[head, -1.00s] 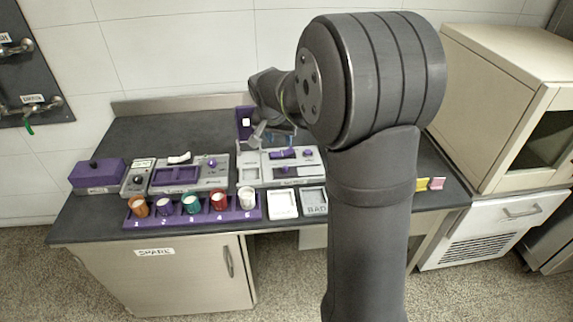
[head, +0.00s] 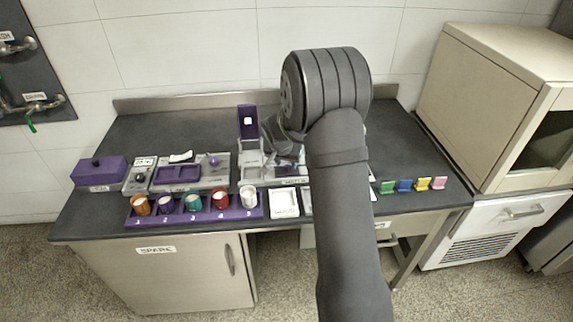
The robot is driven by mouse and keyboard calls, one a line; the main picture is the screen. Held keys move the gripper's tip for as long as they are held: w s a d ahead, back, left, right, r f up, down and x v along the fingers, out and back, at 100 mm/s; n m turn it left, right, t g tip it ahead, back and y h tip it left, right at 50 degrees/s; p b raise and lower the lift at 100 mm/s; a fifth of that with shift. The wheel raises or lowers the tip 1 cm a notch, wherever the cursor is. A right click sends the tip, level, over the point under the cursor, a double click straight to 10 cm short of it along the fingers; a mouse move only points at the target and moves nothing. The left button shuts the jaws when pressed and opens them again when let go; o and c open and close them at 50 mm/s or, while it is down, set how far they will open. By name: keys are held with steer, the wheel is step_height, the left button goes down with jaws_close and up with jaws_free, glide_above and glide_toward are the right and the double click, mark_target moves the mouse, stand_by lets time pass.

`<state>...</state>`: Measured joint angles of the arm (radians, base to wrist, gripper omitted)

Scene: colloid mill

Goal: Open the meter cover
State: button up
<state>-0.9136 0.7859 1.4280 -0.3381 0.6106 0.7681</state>
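A purple panel with a small white square (head: 247,122) stands upright at the back of a grey machine (head: 250,160), left of my arm. It looks like the raised meter cover, though I cannot read a label that says so. My gripper (head: 287,156) is low over the right part of this machine, to the right of the panel and apart from it. It is small and partly hidden by my arm, so I cannot tell whether its fingers are open or shut. My arm also hides much of the machine's right part.
A purple rack (head: 185,213) with several coloured cups stands along the front. Left of the machine are a second grey unit (head: 190,173) and a purple box (head: 99,172). A white tray (head: 284,203) lies in front. Several coloured tags (head: 404,185) stand at right.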

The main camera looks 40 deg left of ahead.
steer(key=shift+x, duration=0.9)
jaws_close()
steer(key=w+d, duration=0.5)
steer(key=d, duration=0.1)
steer(key=shift+w, duration=0.4)
jaws_free()
